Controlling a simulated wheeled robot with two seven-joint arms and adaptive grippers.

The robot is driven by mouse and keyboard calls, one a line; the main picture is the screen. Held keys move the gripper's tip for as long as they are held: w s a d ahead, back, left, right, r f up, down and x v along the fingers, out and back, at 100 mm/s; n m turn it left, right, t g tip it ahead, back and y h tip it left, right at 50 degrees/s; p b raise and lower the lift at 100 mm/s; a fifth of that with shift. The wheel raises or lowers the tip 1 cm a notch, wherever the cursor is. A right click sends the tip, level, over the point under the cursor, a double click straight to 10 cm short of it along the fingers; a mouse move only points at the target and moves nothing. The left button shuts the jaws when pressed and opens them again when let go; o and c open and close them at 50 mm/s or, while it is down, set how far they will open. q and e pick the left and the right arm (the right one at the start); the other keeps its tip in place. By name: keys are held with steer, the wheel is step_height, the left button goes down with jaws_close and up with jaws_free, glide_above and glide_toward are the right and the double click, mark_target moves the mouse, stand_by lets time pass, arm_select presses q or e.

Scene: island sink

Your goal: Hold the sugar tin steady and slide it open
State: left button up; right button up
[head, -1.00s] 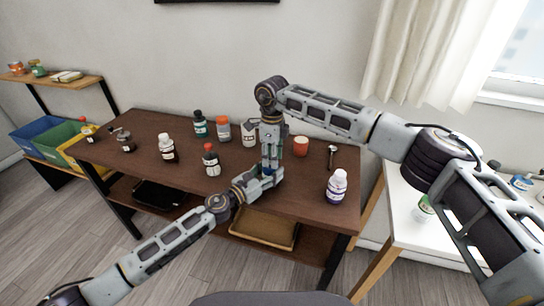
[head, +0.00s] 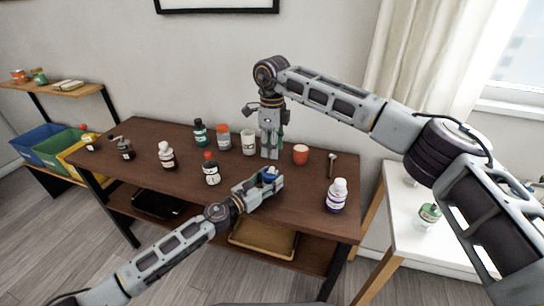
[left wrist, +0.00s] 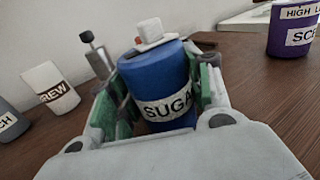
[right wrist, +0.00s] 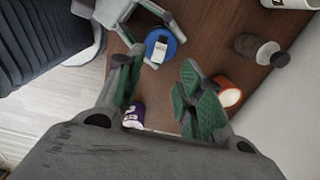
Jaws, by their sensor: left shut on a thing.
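The sugar tin (left wrist: 160,85) is a blue cylinder with a white "SUGAR" label, partly cut off by the gripper, and a white block on its top. My left gripper (head: 265,186) is shut around its sides and holds it upright at the table's front; in the head view only a bit of blue (head: 270,173) shows. My right gripper (head: 271,152) points down above and behind the tin, apart from it. In the right wrist view its fingers are spread and empty, with the tin's round blue lid (right wrist: 161,46) beyond them. I cannot tell whether the lid opening is uncovered.
A purple bottle (head: 336,196) stands to the right of the tin, an orange cup (head: 300,155) and a spoon-like tool (head: 332,163) behind. A red-capped bottle (head: 211,170) stands left of my left gripper. A white cup (head: 248,143) and several bottles line the back.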

steer(key=shift+r, duration=2.2)
arm_select(q)
steer(key=o, duration=1.2)
steer(key=shift+c, duration=0.2)
steer(key=shift+s+a, duration=0.15)
steer(key=shift+v, duration=5.8)
